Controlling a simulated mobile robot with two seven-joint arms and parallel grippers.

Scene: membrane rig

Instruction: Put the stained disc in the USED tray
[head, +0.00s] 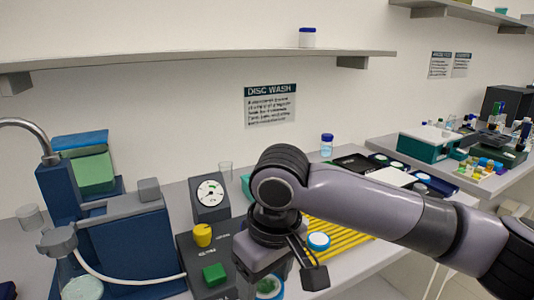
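My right arm reaches in from the right, and my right gripper (283,276) points down over the near bench. One dark finger shows; the rest is too hidden to tell whether it is open or shut. Just below it, at the bottom edge, a round dish or disc (268,288) with a green-stained middle is partly covered by the gripper. A white disc with a blue rim (318,241) lies on a yellow ribbed rack (345,238). Behind my arm are dark trays (352,165) with pale discs (397,165); I cannot read a USED label. My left gripper is out of view.
A grey control box with a gauge (210,193), yellow knob (202,234) and green button (214,274) stands left of the gripper. Further left is a blue rig (125,245) with a tap and hose.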

